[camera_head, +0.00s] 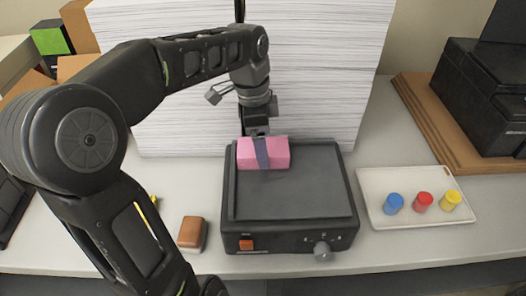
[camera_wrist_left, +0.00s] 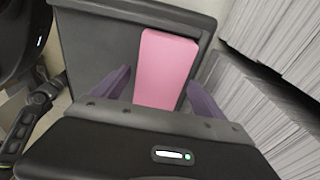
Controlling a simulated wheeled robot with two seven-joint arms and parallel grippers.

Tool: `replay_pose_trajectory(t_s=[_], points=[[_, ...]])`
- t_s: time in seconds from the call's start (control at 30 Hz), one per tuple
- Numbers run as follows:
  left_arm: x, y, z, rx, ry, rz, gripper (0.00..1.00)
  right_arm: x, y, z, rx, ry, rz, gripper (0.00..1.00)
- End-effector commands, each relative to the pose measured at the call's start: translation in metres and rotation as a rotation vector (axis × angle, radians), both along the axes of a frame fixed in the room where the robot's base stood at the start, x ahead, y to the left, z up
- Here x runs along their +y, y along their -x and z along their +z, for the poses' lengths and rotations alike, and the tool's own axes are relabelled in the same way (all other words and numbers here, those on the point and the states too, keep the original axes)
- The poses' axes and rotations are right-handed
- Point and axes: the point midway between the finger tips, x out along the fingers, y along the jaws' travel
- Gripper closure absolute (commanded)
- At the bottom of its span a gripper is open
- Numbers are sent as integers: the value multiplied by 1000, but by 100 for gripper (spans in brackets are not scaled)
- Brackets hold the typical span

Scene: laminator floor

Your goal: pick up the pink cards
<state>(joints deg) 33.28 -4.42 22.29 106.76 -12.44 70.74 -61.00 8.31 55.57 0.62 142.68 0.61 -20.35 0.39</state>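The pink cards (camera_head: 278,153) form a block-like stack on the back left of the black laminator's flat top (camera_head: 295,195). My left gripper (camera_head: 261,152) points down over them, one finger crossing their front face in the head view. In the left wrist view the pink cards (camera_wrist_left: 166,70) lie between the two purple-grey fingers of my left gripper (camera_wrist_left: 158,88). The fingers are apart, with a visible gap between the left finger and the cards. The right finger is close to the cards' edge; I cannot tell whether it touches. My right gripper is not in view.
Tall white paper stacks (camera_head: 325,70) stand right behind the laminator. A white tray (camera_head: 415,181) with blue, red and yellow pots is at right. An orange-brown block (camera_head: 192,233) lies left of the laminator. A black machine (camera_head: 485,95) stands on brown boards at back right.

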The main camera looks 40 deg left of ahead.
Motion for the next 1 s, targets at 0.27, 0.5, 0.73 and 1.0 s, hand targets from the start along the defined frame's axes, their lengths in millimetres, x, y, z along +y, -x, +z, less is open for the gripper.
replay_pose_trajectory(t_s=[0.27,0.5,0.73,1.0], points=[[0,0,0,0,0,0,42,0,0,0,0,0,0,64],[0,0,0,0,0,0,62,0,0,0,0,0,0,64],[0,0,0,0,0,0,80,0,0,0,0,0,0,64],[0,0,1,-1,-1,0,98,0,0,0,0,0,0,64]])
